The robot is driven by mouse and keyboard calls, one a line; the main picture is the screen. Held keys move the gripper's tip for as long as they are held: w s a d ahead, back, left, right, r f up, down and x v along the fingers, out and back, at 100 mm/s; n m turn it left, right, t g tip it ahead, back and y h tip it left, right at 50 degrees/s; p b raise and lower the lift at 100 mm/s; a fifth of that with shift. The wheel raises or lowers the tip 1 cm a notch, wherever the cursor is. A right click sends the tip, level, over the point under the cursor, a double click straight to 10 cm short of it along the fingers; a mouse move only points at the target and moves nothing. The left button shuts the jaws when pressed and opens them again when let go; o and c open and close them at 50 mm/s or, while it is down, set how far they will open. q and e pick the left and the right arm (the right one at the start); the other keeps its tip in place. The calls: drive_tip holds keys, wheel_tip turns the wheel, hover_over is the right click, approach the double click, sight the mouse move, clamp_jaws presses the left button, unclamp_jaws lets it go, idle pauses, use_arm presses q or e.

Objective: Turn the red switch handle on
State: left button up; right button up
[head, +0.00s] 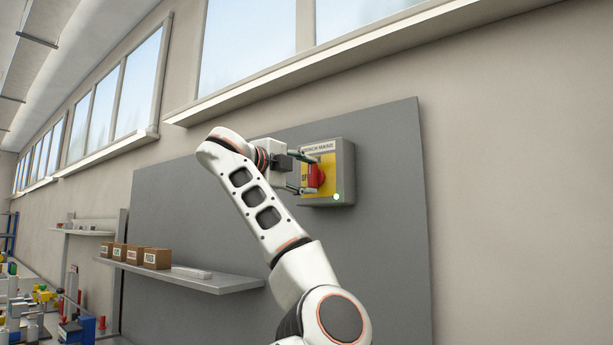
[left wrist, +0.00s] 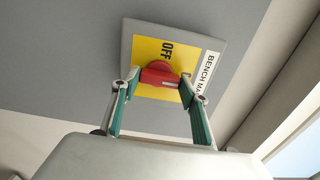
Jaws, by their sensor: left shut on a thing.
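The red switch handle (head: 316,177) sits on the yellow face plate (head: 327,160) of a grey switch box (head: 346,175) on the wall panel. My left gripper (head: 309,173) is at the box, with its fingers on either side of the handle. In the left wrist view, the red handle (left wrist: 160,74) lies between the two green-padded fingers (left wrist: 160,80), which are shut on it. The word OFF shows beside the handle. The handle's exact angle is hard to tell. A small pale green lamp (head: 337,197) glows at the box's lower corner. My right gripper is not in view.
The box is fixed on a large grey panel (head: 390,250). A shelf (head: 225,283) with several brown boxes (head: 157,258) is at the lower left. A bench with coloured items is at the far left. A window ledge (head: 330,66) runs above.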

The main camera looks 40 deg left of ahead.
use_arm(q)
drive_tip(key=o, duration=1.1)
drive_tip(key=s+d, duration=0.1)
drive_tip(key=s, duration=1.1)
drive_tip(key=shift+d, duration=0.2)
